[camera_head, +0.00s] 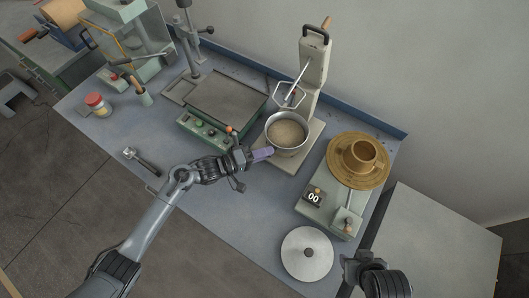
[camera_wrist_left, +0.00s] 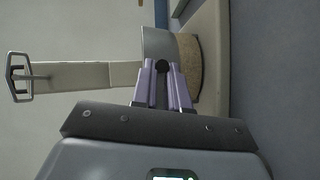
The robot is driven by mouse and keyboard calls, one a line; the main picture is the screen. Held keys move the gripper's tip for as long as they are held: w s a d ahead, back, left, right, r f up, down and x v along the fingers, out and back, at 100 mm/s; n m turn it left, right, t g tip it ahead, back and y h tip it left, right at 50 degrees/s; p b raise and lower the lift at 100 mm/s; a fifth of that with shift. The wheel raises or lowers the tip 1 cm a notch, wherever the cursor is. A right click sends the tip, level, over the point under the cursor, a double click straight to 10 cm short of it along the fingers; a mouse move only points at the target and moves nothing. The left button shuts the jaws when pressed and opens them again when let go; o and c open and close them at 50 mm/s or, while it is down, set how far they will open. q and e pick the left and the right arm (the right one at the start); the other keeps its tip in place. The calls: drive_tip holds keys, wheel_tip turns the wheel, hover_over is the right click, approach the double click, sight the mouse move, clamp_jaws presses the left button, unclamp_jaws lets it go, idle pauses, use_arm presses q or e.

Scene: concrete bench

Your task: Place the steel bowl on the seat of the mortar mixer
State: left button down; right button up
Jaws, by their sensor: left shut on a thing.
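The steel bowl (camera_head: 287,132), with grainy tan material inside, is upright over the base plate of the mortar mixer (camera_head: 313,65), below its paddle. My left gripper (camera_head: 268,152) is at the bowl's near left side. In the left wrist view its purple fingers (camera_wrist_left: 163,84) are shut around a small dark knob at the bowl's wall (camera_wrist_left: 157,43).
A flow table (camera_head: 345,190) with a tan disc and cone stands right of the mixer. A round metal plate (camera_head: 307,254) lies at the front. A green control unit (camera_head: 205,130) stands left of the bowl. A wrench-like tool (camera_head: 140,160) lies left; the front-middle bench is clear.

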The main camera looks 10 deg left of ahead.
use_arm(q)
drive_tip(key=c, duration=1.1)
unclamp_jaws()
